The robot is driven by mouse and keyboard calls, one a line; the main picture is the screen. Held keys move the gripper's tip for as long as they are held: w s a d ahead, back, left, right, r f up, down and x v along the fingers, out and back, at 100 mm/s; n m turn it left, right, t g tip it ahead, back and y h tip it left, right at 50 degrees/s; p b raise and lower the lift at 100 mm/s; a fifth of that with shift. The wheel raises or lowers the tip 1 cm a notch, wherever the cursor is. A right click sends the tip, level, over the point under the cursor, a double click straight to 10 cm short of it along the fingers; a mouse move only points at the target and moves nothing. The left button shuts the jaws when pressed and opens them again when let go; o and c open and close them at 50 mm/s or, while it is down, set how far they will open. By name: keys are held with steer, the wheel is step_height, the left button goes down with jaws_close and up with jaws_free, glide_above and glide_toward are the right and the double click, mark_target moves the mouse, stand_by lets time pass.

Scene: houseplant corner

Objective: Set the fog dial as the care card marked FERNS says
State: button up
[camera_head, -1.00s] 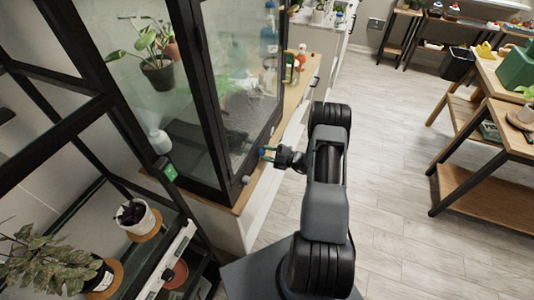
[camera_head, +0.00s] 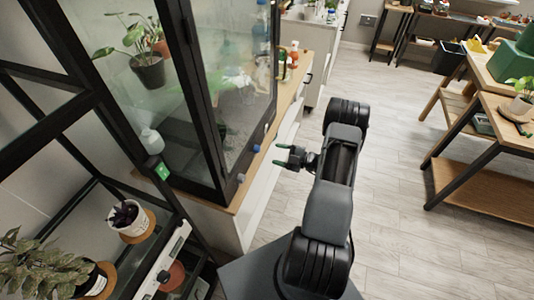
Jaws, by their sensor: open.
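My gripper (camera_head: 280,155) has green fingertips that stand apart with nothing between them. It points left at the front of the glass cabinet (camera_head: 225,185), with a gap to it. A small blue-faced knob (camera_head: 256,148) sits on the cabinet's lower front edge, just left of my fingertips. A pale grey knob (camera_head: 241,178) sits nearer on the same edge. I cannot tell which knob is the fog dial, nor read any setting. No card reading FERNS can be made out.
The cabinet holds a potted plant (camera_head: 148,70) and a white bottle (camera_head: 151,141) behind glass. A black shelf with potted plants, including a purple one (camera_head: 126,214), stands at the lower left. Bottles (camera_head: 294,50) stand on the ledge beyond. The floor (camera_head: 400,170) to the right is clear.

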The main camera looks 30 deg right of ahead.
steer(key=v, duration=0.6)
steer(key=shift+s+d+b, duration=0.2)
steer(key=shift+s+b, duration=0.05)
steer(key=shift+b, duration=0.15)
steer(key=s+a+f+n+g, duration=0.2)
steer(key=s+a+n+g, duration=0.4)
steer(key=n, duration=1.1)
steer(key=s+a+r+m+g+h, duration=0.1)
steer(key=s+a+r+m+h, duration=0.2)
steer(key=r+m, duration=0.9)
steer(key=s+a+r+m+g+h, duration=0.1)
steer(key=s+a+r+m+h, duration=0.2)
steer(key=a+r+m+h, duration=0.6)
step_height(320, 180, up, 4)
steer(key=a+m, duration=0.2)
steer(key=m, duration=1.2)
steer(key=shift+a+r+m+g, duration=0.25)
steer(key=shift+a+m+g, duration=0.05)
steer(key=shift+a+m, duration=0.1)
